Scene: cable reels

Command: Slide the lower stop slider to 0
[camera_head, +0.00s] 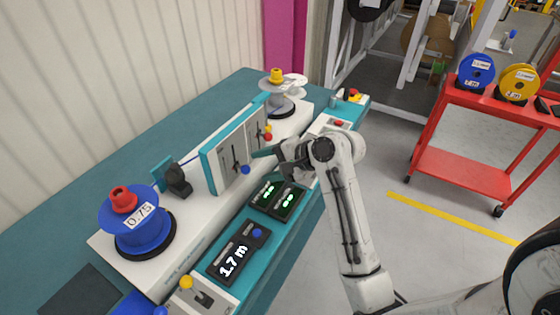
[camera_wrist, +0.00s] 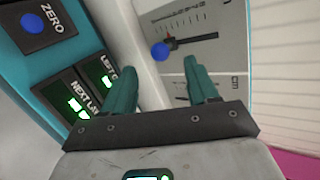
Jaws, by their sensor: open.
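An upright white panel with teal edges (camera_head: 222,170) carries slider slots with scales. A slider with a blue knob (camera_head: 245,169) sits near the lower end of its slot in the head view. The same blue knob (camera_wrist: 160,51) shows in the wrist view, at the left end of a slot with a printed scale. No readable label tells which slider is the lower stop. A red knob (camera_head: 268,136) and a yellow knob (camera_head: 267,127) are farther along the panel. My gripper (camera_wrist: 158,66) is open and empty, its teal fingertips pointing toward the panel, apart from the blue knob.
A blue reel (camera_head: 140,220) stands at the near end of the white bench unit, a pale reel (camera_head: 283,98) at its far end. Below the panel are green displays (camera_head: 277,197) and a "1.7 m" display (camera_head: 233,262). A ZERO button (camera_wrist: 35,22) shows at upper left in the wrist view.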

